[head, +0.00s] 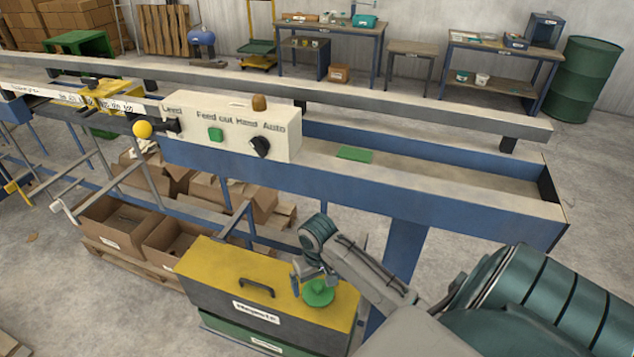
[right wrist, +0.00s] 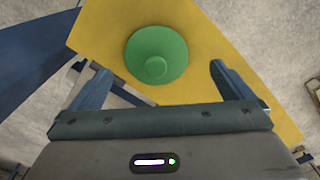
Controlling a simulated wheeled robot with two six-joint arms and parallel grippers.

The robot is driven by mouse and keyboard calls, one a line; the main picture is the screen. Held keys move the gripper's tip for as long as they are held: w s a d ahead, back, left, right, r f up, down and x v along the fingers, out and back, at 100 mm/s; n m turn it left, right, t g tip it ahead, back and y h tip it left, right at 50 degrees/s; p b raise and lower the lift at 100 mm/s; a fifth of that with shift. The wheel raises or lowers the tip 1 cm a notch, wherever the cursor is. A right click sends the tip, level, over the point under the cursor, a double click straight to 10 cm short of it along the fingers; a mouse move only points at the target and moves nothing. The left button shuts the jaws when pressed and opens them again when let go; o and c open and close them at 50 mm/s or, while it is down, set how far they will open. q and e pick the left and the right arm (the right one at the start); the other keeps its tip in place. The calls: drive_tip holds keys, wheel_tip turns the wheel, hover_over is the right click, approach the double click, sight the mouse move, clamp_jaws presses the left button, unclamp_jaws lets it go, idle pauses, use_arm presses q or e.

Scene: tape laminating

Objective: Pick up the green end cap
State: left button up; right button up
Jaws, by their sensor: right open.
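The green end cap (head: 318,293) is a round disc with a small knob on top. It sits on the yellow lid of a dark box at the lower middle of the head view. In the right wrist view the cap (right wrist: 156,54) lies ahead of the fingers, a little beyond their tips, with its knob towards the camera. My right gripper (right wrist: 160,82) is open, its two blue fingers spread wide with nothing between them. In the head view the right gripper (head: 308,280) is just above and beside the cap. My left gripper is not in view.
The yellow-lidded box (head: 215,262) has a black handle (head: 257,288) left of the cap. A blue-framed conveyor (head: 420,195) with a control box (head: 230,128) runs behind it. Cardboard boxes (head: 115,222) stand on a pallet at the left.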

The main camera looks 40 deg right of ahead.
sight(318, 285)
drive_tip(key=f, duration=0.1)
drive_tip(key=f+p, duration=0.2)
drive_tip(key=f, duration=0.1)
drive_tip(key=shift+w+d, duration=0.2)
drive_tip(key=shift+d, duration=0.15)
drive_tip(key=shift+w+f, duration=0.1)
drive_tip(key=shift+f, duration=0.3)
drive_tip(key=shift+c, duration=0.4)
drive_tip(key=c, duration=0.9)
drive_tip(key=shift+r, duration=0.1)
